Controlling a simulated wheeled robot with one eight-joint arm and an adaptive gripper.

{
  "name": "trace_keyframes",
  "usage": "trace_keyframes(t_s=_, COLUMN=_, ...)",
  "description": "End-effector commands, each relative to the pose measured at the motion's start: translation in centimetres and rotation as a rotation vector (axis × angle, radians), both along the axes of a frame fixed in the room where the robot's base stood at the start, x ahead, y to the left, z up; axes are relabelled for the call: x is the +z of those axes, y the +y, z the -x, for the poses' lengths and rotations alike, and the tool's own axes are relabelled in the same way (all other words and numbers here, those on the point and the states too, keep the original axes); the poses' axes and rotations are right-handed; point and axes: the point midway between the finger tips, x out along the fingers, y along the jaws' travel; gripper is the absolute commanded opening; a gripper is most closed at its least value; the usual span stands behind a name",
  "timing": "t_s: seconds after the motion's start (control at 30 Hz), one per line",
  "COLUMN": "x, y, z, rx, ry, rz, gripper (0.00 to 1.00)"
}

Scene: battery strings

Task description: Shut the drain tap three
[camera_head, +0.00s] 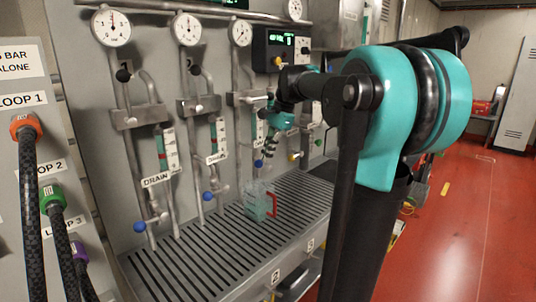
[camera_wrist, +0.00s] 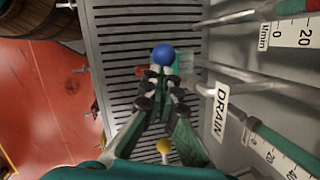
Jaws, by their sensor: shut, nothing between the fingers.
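The blue knob of the third drain tap (camera_head: 258,163) shows in the head view on the third pipe column, just left of and below my gripper's tips. In the wrist view this blue knob (camera_wrist: 163,55) lies just beyond my gripper's fingertips (camera_wrist: 160,76); I cannot tell whether they touch it. My gripper (camera_head: 268,153) points down in the head view, shut and empty. The tap's body and stem are mostly hidden by the fingers.
Two other blue-knobbed taps (camera_head: 139,227) (camera_head: 208,196) stand to the left. A clear jug (camera_head: 258,203) with a red handle stands on the slotted drain tray (camera_head: 200,265) below. Pipes and gauge tubes stand close behind.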

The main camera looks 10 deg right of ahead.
Motion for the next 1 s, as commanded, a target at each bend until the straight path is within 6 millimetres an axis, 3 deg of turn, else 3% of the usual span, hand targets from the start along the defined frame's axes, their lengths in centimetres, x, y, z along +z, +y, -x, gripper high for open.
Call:
trace_keyframes(t_s=0.67, x=-1.6, y=2.2, z=1.6, rx=0.006, ry=-0.249, rz=0.339, gripper=0.00)
trace_keyframes(t_s=1.0, x=-2.2, y=2.5, z=1.8, rx=0.000, ry=-0.244, rz=0.336, gripper=0.00)
